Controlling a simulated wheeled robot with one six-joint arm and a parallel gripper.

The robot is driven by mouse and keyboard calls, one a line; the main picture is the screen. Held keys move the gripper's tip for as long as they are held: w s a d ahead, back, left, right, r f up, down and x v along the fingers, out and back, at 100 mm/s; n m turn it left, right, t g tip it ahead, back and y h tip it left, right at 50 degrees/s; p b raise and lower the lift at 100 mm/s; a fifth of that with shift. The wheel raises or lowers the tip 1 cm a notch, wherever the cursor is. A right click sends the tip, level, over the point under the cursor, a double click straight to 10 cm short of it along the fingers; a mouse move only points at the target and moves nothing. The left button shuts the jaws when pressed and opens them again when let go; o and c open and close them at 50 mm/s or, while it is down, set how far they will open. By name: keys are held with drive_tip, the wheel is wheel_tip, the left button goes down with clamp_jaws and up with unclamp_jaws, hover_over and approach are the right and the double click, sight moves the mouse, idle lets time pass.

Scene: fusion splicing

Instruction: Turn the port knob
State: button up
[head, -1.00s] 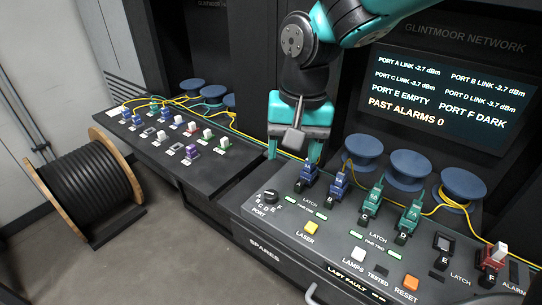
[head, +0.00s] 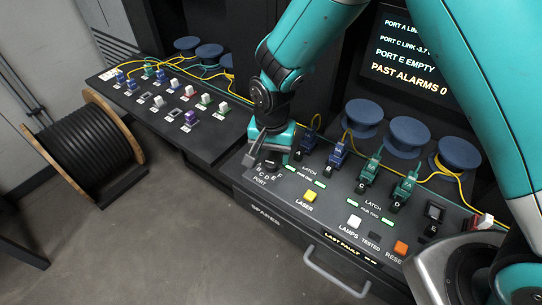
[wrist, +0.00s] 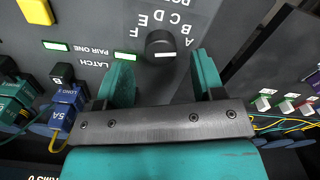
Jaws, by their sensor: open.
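The port knob (wrist: 160,42) is round and dark, with a white bar on its near side in the wrist view. Letters are printed in an arc around its far side. My gripper (wrist: 162,64) is open, with its two teal fingers apart. In the wrist view the knob shows between and just beyond the fingertips, and I see no contact. In the head view my gripper (head: 268,152) is over the left corner of the console, at the PORT lettering, and mostly hides the knob there.
The yellow LASER button (head: 310,196) is right of the knob. Blue plugs (head: 337,153) and green plugs (head: 369,172) with fibres stand along the console. A second bench (head: 160,110) with small connectors lies left, and a cable drum (head: 85,140) stands on the floor.

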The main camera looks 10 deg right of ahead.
sight(272, 162)
drive_tip(key=shift+f, duration=1.5)
drive_tip(key=shift+c, duration=0.4)
drive_tip(key=c, duration=0.8)
drive_tip(key=shift+c, duration=0.2)
drive_tip(key=shift+n, duration=0.3)
drive_tip(key=n+b, duration=0.1)
drive_tip(key=n, duration=0.4)
drive_tip(key=shift+b, duration=0.3)
drive_tip(key=n+b, duration=0.1)
drive_tip(key=n, duration=0.5)
drive_tip(key=shift+r, duration=0.1)
